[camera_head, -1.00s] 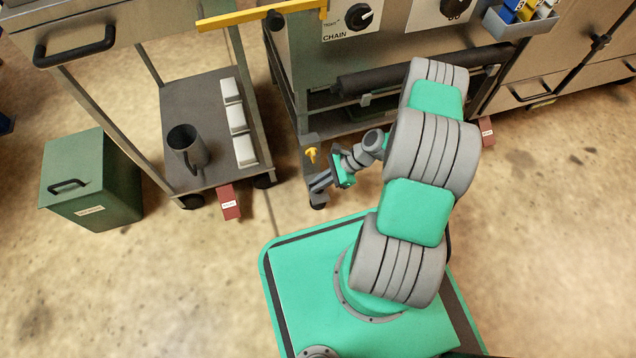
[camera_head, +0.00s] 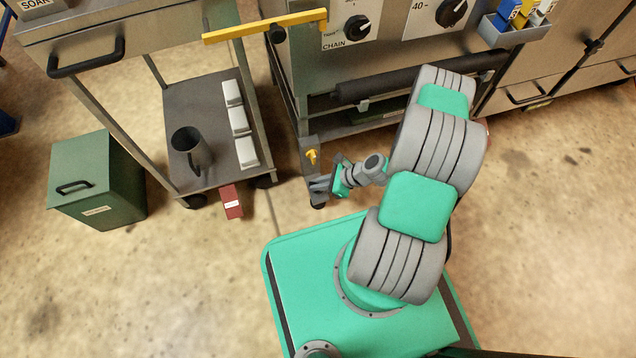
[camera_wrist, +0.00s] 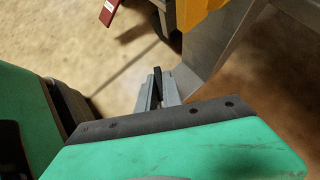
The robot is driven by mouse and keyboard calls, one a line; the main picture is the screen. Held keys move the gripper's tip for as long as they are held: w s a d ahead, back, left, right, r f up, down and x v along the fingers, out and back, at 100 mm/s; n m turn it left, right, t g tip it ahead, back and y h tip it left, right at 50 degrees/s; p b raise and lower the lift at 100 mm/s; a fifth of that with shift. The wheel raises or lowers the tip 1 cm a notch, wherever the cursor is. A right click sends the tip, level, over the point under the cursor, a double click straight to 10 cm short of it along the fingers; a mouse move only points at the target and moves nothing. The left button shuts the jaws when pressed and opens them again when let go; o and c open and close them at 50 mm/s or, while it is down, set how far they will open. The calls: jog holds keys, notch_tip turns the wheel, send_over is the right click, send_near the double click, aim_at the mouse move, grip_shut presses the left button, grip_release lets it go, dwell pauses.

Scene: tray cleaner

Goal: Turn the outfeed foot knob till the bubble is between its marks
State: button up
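A small yellow knob (camera_head: 312,156) shows on the grey lower leg of the machine in the head view. A yellow part, seemingly this knob, also shows large at the top of the wrist view (camera_wrist: 200,12), cut by the frame edge. My gripper (camera_head: 318,185) is low beside the leg, just below the knob and apart from it in the picture. In the wrist view its fingers (camera_wrist: 158,90) point up the picture, with a dark strip between them; their opening cannot be judged. I cannot make out a bubble or its marks in either view.
A cart shelf (camera_head: 190,95) to the left bears a dark mug (camera_head: 188,150) and several white blocks. A red tagged block (camera_head: 231,203) is at its foot. A green bin (camera_head: 98,180) stands farther left. Open floor lies at lower left.

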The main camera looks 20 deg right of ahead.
jog(key=o, duration=0.4)
jog(key=shift+o, duration=0.2)
jog(key=p+v, duration=0.3)
jog(key=v, duration=0.4)
jog(key=shift+d+r, duration=0.25)
jog(key=shift+r, duration=0.05)
jog(key=shift+s, duration=0.15)
